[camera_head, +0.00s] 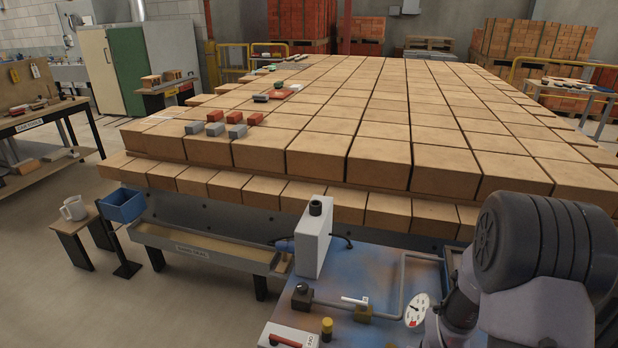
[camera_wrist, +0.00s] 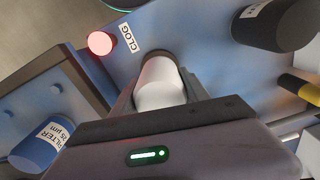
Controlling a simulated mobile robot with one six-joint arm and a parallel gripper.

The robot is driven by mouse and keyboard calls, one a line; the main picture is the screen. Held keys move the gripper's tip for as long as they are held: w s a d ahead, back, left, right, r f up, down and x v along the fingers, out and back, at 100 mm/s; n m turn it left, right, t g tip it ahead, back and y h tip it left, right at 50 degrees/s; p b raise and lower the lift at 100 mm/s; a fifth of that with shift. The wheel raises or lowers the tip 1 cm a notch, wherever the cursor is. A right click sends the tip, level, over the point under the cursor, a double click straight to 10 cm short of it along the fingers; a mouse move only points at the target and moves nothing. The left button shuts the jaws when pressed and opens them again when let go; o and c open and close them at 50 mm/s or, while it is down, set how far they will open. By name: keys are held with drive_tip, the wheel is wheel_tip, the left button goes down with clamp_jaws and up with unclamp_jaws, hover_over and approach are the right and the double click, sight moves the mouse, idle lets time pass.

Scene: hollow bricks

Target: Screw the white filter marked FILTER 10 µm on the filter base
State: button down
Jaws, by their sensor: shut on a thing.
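The white filter (camera_wrist: 163,85) is between the two dark jaws of my gripper (camera_wrist: 158,92) in the wrist view. My gripper is shut on it. No marking shows on the visible part of the white filter. Its far end meets a dark round rim (camera_wrist: 157,55) against the blue panel; I cannot tell whether this is the filter base or whether the two are threaded together. In the head view my arm fills the lower right, and the gripper and white filter are hidden.
A pressure gauge (camera_head: 417,310) and pipe (camera_head: 404,270) are near my arm.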

drive_tip(key=shift+m, duration=0.6)
drive_tip(key=shift+f+m+b, duration=0.15)
drive_tip(key=shift+m+b, duration=0.45)
drive_tip(key=shift+m, duration=0.8)
drive_tip(key=shift+m+b, duration=0.55)
drive_tip(key=shift+m, duration=0.95)
